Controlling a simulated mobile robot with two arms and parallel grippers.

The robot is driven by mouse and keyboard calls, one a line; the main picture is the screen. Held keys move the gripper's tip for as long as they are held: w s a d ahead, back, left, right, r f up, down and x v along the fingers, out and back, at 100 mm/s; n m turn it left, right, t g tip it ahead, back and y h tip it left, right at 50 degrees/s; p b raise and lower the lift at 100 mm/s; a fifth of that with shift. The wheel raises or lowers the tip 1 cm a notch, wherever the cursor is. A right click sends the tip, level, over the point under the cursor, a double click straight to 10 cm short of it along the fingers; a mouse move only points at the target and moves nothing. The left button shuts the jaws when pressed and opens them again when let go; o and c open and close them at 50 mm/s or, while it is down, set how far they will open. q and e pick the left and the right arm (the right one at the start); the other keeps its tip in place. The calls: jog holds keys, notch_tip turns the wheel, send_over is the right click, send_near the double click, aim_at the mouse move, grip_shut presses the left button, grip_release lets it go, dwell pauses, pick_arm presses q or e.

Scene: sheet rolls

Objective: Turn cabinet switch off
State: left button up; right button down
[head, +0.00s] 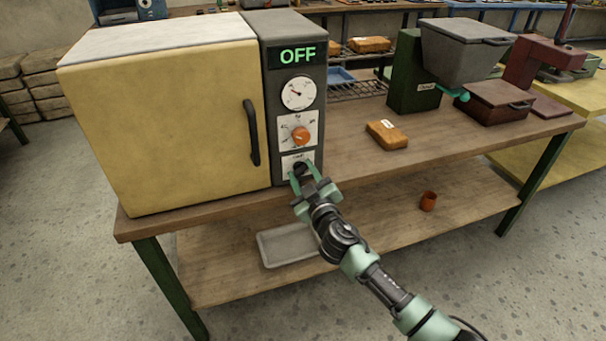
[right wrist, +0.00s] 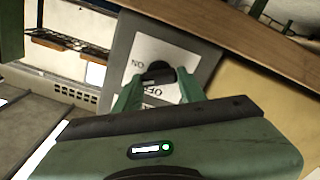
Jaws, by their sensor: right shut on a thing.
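The yellow cabinet (head: 170,115) stands on the workbench with a dark grey control panel (head: 268,100) on its right side. The panel's display (head: 297,55) reads OFF in green. The black switch (head: 299,168) sits low on the panel on a white plate; it also shows in the right wrist view (right wrist: 158,75), where the plate carries the words ON and OFF. My right gripper (head: 309,176) is at the switch, its fingers closed around the knob in both views (right wrist: 158,92). The fingers hide part of the switch. My left gripper is not in view.
An orange dial (head: 300,134) and a round gauge (head: 298,93) sit above the switch. The workbench (head: 345,150) carries an orange-brown block (head: 387,133) and a green machine with a grey hopper (head: 465,45). A tray (head: 287,244) and orange cup (head: 428,201) are on the lower shelf.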

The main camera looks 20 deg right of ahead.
jog(key=n, duration=0.5)
jog(key=shift+f+n, duration=0.15)
jog(key=shift+n, duration=0.15)
jog(key=n+p, duration=0.1)
jog(key=n, duration=0.4)
jog(key=shift+a+f+n, duration=0.1)
jog(key=shift+f+n, duration=0.05)
jog(key=shift+n, duration=0.55)
jog(key=c, duration=0.8)
grip_release()
jog(key=shift+c, duration=0.2)
jog(key=s, duration=0.8)
jog(key=shift+w, duration=0.1)
